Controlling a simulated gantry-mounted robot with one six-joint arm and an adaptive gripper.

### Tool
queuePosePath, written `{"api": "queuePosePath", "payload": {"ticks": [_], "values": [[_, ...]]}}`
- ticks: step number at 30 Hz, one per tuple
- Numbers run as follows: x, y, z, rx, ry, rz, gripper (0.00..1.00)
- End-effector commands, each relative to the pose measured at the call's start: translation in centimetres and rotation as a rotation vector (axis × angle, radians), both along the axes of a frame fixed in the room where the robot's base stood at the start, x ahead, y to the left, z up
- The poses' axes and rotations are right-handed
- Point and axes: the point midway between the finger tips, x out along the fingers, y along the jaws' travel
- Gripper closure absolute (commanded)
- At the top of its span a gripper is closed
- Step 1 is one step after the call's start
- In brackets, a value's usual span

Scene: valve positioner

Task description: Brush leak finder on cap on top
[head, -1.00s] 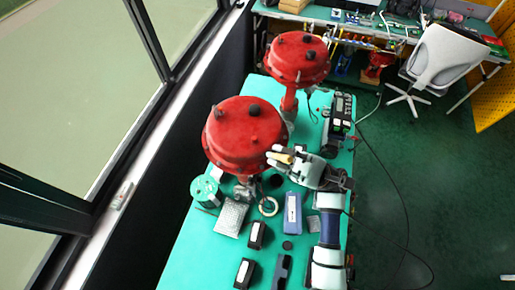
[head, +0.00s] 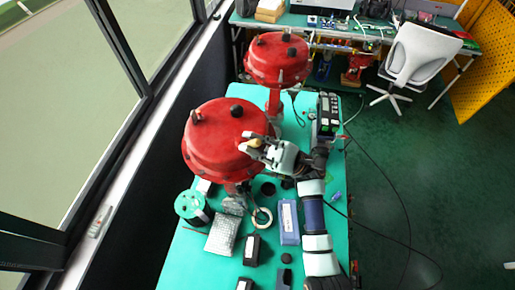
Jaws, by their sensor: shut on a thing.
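Two red valve actuators stand on the green table in the head view. My gripper (head: 253,145) is at the right part of the near actuator's top. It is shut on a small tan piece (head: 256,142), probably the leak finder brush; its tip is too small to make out. Whether it touches the red top, I cannot tell. The farther actuator (head: 270,62) stands behind.
On the green table (head: 200,262) are a green spool (head: 192,208), a silver bubble-wrap pack (head: 222,236), a tape ring (head: 262,218), a blue box (head: 289,222) and a black box (head: 252,250). A black device (head: 327,118) stands at the right edge.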

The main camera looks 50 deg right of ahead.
Motion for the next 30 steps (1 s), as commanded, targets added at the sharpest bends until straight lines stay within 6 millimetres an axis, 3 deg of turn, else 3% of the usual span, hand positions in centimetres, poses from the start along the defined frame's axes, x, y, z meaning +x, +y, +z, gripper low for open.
{"api": "queuePosePath", "payload": {"ticks": [30], "values": [[0.77, -0.33, -0.42, -0.001, 0.0, 0.001, 1.0]]}}
